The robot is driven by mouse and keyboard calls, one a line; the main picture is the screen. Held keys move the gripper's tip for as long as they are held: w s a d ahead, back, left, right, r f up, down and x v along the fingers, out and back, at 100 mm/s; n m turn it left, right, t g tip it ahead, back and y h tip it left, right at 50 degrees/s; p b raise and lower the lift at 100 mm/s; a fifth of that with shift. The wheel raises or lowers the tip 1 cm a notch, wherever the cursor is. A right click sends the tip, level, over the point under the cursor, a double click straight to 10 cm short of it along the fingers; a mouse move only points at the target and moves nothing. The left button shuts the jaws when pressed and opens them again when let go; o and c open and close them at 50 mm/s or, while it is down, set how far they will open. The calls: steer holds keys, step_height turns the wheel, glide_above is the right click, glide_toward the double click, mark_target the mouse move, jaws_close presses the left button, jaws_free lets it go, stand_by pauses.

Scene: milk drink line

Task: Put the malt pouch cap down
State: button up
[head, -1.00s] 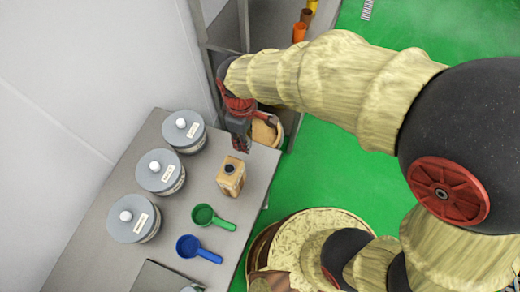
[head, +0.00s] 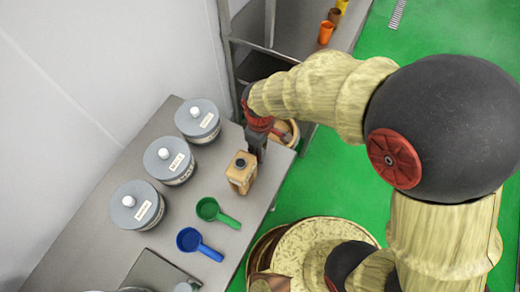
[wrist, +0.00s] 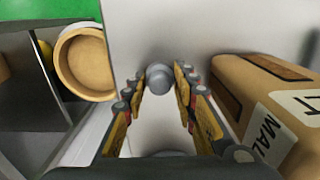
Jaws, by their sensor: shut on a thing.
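The malt pouch cap (wrist: 158,76), a small grey round piece, sits between my fingertips in the wrist view. My gripper (wrist: 160,92) is shut on it, with the grey table top behind. I cannot tell whether the cap touches the table. In the head view my gripper (head: 256,150) hides the cap and is just behind the malt pouch (head: 240,179). The pouch is a tan upright block with a dark spout on top. Its MALT label shows at the right of the wrist view (wrist: 283,125), close beside my fingers.
Three grey-lidded canisters (head: 170,160) line the wall side of the table (head: 110,247). A green scoop (head: 209,209) and a blue scoop (head: 190,240) lie in front of the pouch. A round tan container (wrist: 84,65) is beyond the table's edge. A shelf (head: 255,66) stands behind.

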steer(key=shift+f, duration=0.1)
steer(key=o, duration=0.8)
step_height(320, 180, up, 12)
steer(key=p, duration=0.3)
steer(key=d+r+m+t, duration=0.2)
steer(key=d+r+m, duration=0.3)
steer(key=d+r, duration=0.55)
steer(key=s+d+r+m+t, duration=0.1)
steer(key=s+d+r+m, duration=0.1)
steer(key=d+m, duration=0.1)
steer(key=s+d+r+m+t, duration=0.1)
steer(key=s+d+r+m, duration=0.1)
steer(key=d, duration=0.3)
steer(key=s+d+r+m+t, duration=0.1)
steer(key=s+d+r+m, duration=0.2)
steer(key=d, duration=0.1)
steer(key=shift+s+d+r+m+t, duration=0.15)
steer(key=shift+s+r+m+t, duration=0.15)
steer(key=shift+r, duration=0.1)
